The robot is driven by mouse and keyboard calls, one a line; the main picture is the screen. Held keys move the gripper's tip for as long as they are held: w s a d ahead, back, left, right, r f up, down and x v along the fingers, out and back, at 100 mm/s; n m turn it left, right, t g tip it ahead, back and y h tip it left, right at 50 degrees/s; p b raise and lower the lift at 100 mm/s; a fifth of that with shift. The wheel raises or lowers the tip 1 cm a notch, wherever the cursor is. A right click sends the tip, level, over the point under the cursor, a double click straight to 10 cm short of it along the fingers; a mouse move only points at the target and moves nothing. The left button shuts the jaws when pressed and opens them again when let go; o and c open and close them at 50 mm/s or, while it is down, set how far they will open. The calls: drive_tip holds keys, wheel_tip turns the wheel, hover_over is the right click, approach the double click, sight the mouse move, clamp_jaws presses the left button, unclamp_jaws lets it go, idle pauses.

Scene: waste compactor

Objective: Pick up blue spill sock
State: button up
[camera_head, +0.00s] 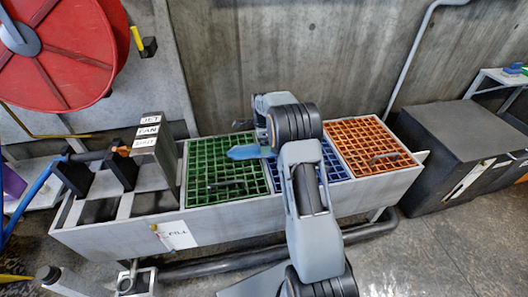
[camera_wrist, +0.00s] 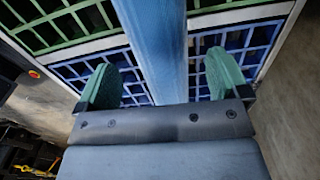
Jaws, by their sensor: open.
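The blue spill sock (camera_head: 244,152) is a light blue, long piece lying across the green and blue grates in the head view. Its right part is hidden behind my arm. In the wrist view the sock (camera_wrist: 155,40) runs from the top edge down between my fingers. My gripper (camera_wrist: 163,82) is open, with one green fingertip on each side of the sock and a visible gap to both. The sock's lower part is hidden behind the gripper body. I cannot tell the height of the fingers over the sock.
A grey trough holds a green grate (camera_head: 212,180), a blue grate (camera_head: 333,168) and an orange grate (camera_head: 366,136). A labelled grey box (camera_head: 150,150) stands left of the grates. A dark cabinet (camera_head: 455,145) stands at right, and a concrete wall is behind.

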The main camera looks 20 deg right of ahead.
wheel_tip(320, 180, down, 5)
drive_tip(key=shift+d+r+b, duration=0.15)
drive_tip(key=shift+b, duration=0.9)
drive_tip(key=c, duration=1)
drive_tip(key=shift+r, duration=0.1)
drive_tip(key=shift+c, duration=0.6)
drive_tip(key=shift+r, duration=0.1)
